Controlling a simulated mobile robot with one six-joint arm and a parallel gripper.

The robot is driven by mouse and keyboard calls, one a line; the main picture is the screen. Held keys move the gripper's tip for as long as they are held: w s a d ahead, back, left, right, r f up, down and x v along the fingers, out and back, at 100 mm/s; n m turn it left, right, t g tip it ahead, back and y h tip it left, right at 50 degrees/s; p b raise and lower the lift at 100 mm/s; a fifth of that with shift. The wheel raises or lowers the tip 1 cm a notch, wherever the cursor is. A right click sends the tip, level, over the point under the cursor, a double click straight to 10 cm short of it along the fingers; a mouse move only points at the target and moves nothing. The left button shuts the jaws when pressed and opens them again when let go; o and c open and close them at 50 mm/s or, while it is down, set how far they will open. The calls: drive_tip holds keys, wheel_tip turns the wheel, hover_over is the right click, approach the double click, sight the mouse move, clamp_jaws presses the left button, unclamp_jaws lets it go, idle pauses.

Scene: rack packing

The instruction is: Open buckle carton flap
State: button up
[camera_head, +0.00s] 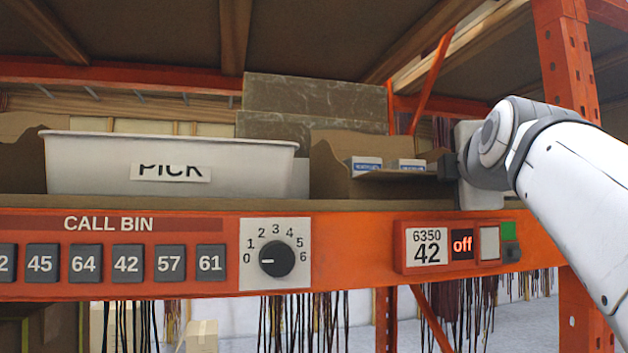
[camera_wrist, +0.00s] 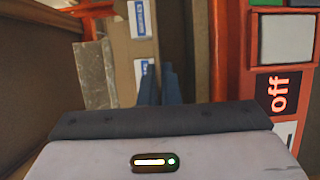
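The open-topped brown cardboard carton (camera_head: 330,170) stands on the shelf, right of the white bin. Two small white-and-blue boxes (camera_head: 366,165) show at its front opening. A brown cardboard piece (camera_head: 398,176), which looks like its flap, sticks out below them toward my gripper. My gripper (camera_head: 446,167) is at the right end of this piece; contact cannot be made out. In the wrist view, the two dark fingers (camera_wrist: 160,86) are close together, with no object clearly between them. The white-and-blue labels (camera_wrist: 140,18) lie just beyond and left of the fingertips.
The white PICK bin (camera_head: 100,165) is left of the carton. An orange beam (camera_head: 345,250) with buttons, a dial and an "off" display (camera_head: 462,244) runs below the shelf. An orange upright (camera_head: 568,60) stands at the right. Grey slabs (camera_head: 315,98) are behind the carton.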

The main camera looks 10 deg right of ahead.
drive_tip(key=o, duration=0.5)
wheel_tip(320, 180, up, 10)
drive_tip(key=p, duration=0.4)
